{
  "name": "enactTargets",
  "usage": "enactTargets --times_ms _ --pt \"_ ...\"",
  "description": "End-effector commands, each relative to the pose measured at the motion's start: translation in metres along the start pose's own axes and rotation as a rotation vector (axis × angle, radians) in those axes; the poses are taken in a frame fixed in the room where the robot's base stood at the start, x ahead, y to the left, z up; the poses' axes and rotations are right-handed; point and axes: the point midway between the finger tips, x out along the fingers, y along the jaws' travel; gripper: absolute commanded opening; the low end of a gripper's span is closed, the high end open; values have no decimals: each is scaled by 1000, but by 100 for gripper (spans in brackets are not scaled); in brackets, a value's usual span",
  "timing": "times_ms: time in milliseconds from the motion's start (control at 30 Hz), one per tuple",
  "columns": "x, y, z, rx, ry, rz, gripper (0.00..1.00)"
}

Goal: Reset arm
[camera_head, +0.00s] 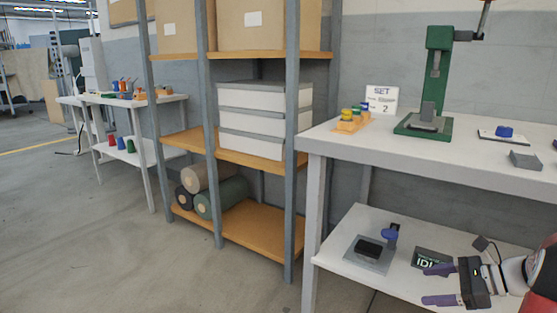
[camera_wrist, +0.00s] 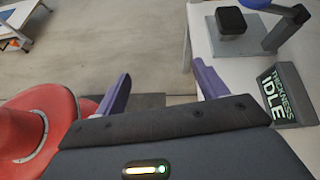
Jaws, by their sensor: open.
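My gripper (camera_head: 440,285) is at the lower right of the head view, in front of the lower shelf of the white table. Its two purple fingers are apart with nothing between them. In the wrist view my gripper (camera_wrist: 158,92) is also open, with only grey floor and the shelf edge beyond it. The green eyelet press (camera_head: 437,75) stands upright on the table top, with a grey block on its base.
The lower shelf (camera_head: 345,262) holds a gauge with a black block (camera_head: 368,248) and a dark sign reading IDLE (camera_wrist: 282,95), close to my gripper. The white table (camera_head: 390,150) overhangs them. A rack (camera_head: 255,155) stands left; the floor in front is clear.

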Motion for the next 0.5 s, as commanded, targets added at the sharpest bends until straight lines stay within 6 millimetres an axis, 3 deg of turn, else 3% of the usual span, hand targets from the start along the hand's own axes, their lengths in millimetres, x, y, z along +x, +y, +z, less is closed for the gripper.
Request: enactTargets --times_ms 267,367,500 --pt "25 39 48 -229 150 111 72" --pt "35 60 67 -355 223 165 72" --pt "47 104 100 -613 353 271 72"
